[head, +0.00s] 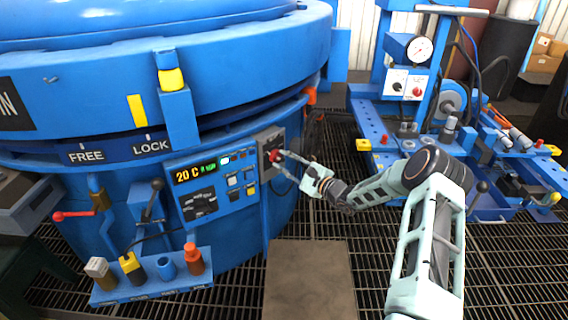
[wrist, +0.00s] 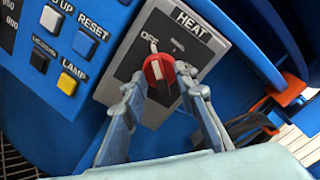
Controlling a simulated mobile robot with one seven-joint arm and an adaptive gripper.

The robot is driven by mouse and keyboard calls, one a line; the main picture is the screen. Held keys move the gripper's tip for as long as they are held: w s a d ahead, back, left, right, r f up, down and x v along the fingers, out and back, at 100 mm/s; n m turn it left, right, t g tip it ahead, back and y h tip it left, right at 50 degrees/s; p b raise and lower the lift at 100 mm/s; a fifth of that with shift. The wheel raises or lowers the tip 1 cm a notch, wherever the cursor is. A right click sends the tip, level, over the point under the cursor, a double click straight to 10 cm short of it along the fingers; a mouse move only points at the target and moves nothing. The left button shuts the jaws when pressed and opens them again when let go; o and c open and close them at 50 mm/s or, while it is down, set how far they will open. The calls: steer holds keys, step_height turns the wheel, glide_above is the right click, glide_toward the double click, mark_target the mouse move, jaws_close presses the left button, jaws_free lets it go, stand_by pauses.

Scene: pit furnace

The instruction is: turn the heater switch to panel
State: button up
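The heater switch is a red knob (wrist: 158,70) on a grey plate labelled HEAT (wrist: 185,30). A white mark at the knob's upper edge points toward the OFF label. Other position labels are hidden or cannot be read. In the head view the red knob (head: 274,156) is on the plate at the right end of the furnace's control panel (head: 213,185). My gripper (wrist: 160,82) is open, with one finger on each side of the knob. The fingertips are close to the knob; a narrow gap seems to show, and contact cannot be made out clearly.
RESET (wrist: 85,45) and LAMP (wrist: 67,83) buttons lie left of the plate. An orange clip (wrist: 290,90) and dark cables are at the right. The head view shows a tool shelf (head: 150,287) below the panel and a blue gauge stand (head: 408,50) at the back right.

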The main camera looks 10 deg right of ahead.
steer(key=shift+c, duration=0.7)
jaws_close()
steer(key=shift+m, duration=0.3)
steer(key=m+p, duration=0.1)
steer(key=m, duration=0.4)
steer(key=shift+p, duration=0.4)
steer(key=shift+m+p, duration=0.45)
steer(key=shift+m, duration=1.65)
steer(key=shift+o, duration=0.7)
jaws_free()
